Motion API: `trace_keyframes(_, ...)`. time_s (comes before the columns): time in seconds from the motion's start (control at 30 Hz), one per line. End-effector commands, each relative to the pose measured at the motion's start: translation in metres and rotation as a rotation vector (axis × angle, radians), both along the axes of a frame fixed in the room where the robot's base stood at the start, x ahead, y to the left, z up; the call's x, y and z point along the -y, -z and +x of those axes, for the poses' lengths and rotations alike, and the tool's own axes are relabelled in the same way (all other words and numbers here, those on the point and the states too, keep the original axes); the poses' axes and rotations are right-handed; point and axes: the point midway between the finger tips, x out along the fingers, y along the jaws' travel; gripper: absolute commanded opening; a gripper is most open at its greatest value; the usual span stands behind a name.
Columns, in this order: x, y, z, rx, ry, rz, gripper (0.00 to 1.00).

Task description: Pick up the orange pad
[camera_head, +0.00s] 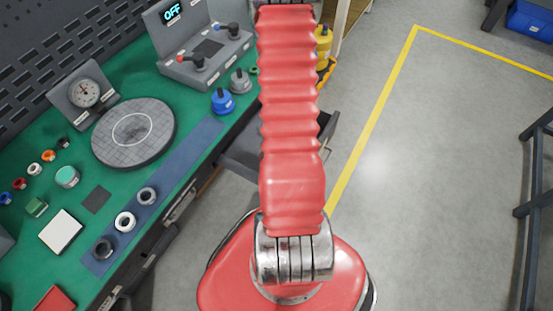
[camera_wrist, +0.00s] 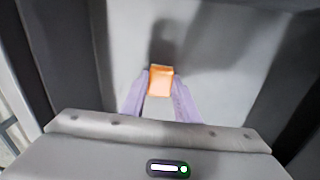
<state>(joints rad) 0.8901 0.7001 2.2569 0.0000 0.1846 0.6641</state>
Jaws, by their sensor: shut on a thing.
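The orange pad (camera_wrist: 160,83) is a small orange block, seen in the wrist view between the two pale purple fingers of my gripper (camera_wrist: 161,78). The fingers are shut on it, one on each side. Behind the pad is a light grey surface with dark walls to the left and right, like the inside of a drawer. I cannot tell whether the pad touches that surface. In the head view the pad and my gripper are hidden; my red arm covers the middle of the picture.
An open grey drawer (camera_head: 236,160) juts from the green workbench (camera_head: 75,205). On the bench are a round grey plate (camera_head: 133,132), a dial gauge (camera_head: 84,93), several rings on a blue strip and a control box (camera_head: 190,75). Floor at right is clear inside the yellow line (camera_head: 372,125).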

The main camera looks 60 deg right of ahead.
Motion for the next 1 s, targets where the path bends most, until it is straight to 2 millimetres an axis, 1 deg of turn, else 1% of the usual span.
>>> trace_keyframes(0.07,0.000,0.000,0.000,0.000,0.000,0.000,0.06)
trace_keyframes(0.33,0.000,-0.001,0.000,0.000,0.000,0.000,0.06)
trace_keyframes(0.47,0.000,-0.005,0.000,0.000,0.000,0.000,0.06)
trace_keyframes(0.67,0.001,-0.022,0.001,0.002,0.000,-0.002,0.06)
trace_keyframes(1.0,0.001,-0.069,0.001,0.002,0.000,-0.003,0.06)
